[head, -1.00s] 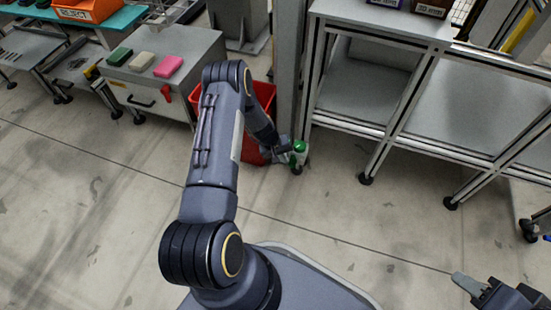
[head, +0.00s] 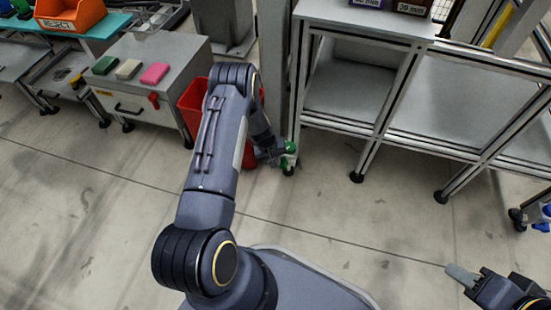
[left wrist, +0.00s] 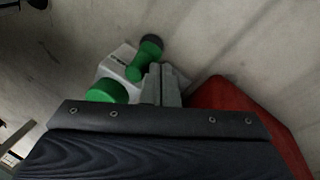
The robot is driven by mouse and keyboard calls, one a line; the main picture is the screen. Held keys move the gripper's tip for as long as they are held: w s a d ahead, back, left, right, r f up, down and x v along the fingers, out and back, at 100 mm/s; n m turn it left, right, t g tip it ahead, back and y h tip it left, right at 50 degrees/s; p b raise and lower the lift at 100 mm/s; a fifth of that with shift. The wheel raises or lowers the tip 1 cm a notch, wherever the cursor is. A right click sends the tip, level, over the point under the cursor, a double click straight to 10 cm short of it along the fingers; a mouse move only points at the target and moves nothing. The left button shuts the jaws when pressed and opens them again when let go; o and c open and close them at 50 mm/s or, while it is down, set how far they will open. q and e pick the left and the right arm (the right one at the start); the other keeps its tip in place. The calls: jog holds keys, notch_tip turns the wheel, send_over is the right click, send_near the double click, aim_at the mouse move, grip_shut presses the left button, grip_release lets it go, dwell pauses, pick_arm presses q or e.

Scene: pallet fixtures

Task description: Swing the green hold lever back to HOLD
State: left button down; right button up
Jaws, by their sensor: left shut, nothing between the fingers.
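The green hold lever (left wrist: 136,68) shows in the left wrist view as a green arm with a dark round end, on a white-grey housing (left wrist: 116,64). A round green part (left wrist: 107,92) sits at the near side of the housing. In the head view the green lever (head: 290,147) is small and partly hidden by my left gripper. My left gripper (left wrist: 162,72) is shut and empty, its fingertips right beside the lever on its right side; I cannot tell whether they touch. My right gripper (head: 462,276) is at the lower right, away from the lever; its jaw opening is unclear.
A red bin (head: 193,100) stands behind my left arm, and its red side (left wrist: 240,115) is close right of the gripper. A grey post (head: 272,60) and a framed shelf unit (head: 350,85) stand near the lever. A grey cabinet (head: 150,65) is left; floor is open in front.

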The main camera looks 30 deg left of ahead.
pick_arm(q)
jog(key=shift+d+r+g+y+p, duration=0.15)
jog(key=shift+d+g+y+p, duration=0.15)
jog(key=shift+y, duration=0.6)
pick_arm(e)
jog(key=shift+r, duration=0.4)
